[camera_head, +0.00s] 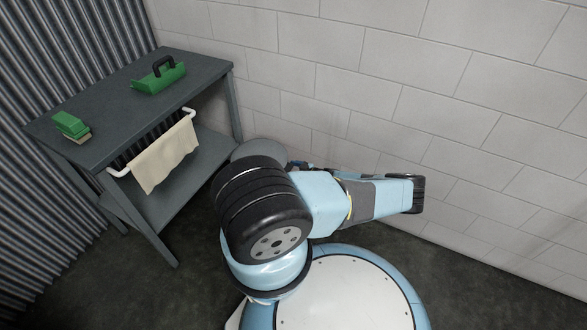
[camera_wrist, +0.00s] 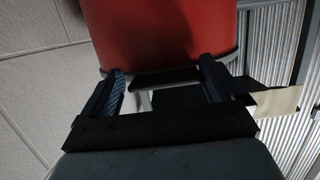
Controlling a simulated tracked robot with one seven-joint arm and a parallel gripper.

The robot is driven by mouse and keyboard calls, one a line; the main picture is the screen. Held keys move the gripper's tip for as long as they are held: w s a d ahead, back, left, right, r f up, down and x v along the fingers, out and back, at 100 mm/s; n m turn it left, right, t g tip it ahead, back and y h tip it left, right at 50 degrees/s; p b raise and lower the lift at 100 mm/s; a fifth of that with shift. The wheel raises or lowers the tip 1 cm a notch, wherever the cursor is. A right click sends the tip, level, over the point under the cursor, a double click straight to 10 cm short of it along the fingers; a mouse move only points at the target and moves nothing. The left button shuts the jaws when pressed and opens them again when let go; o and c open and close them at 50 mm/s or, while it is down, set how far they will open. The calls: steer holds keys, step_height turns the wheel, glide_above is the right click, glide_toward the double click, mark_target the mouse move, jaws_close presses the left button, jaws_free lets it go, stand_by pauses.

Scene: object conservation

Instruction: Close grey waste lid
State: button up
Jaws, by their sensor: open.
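A grey rounded surface (camera_head: 258,149), which looks like the waste lid, shows behind my arm in the head view, beside the shelf unit. Most of it is hidden by my arm, so I cannot tell how far open it stands. In the wrist view a red curved body (camera_wrist: 160,35) with a dark edge, probably the bin, fills the top of the picture. My gripper (camera_wrist: 162,66) is open, with its two blue fingers apart on either side of the red body's lower edge. Nothing is seen held between them.
A dark grey shelf table (camera_head: 110,95) stands at left, bearing a green tool with a black handle (camera_head: 159,76) and a green brush (camera_head: 71,125). A beige towel (camera_head: 166,156) hangs on its white rail. A white block wall (camera_head: 440,110) stands close behind my arm.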

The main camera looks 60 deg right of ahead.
steer(key=v, duration=1.3)
steer(key=shift+s, duration=0.4)
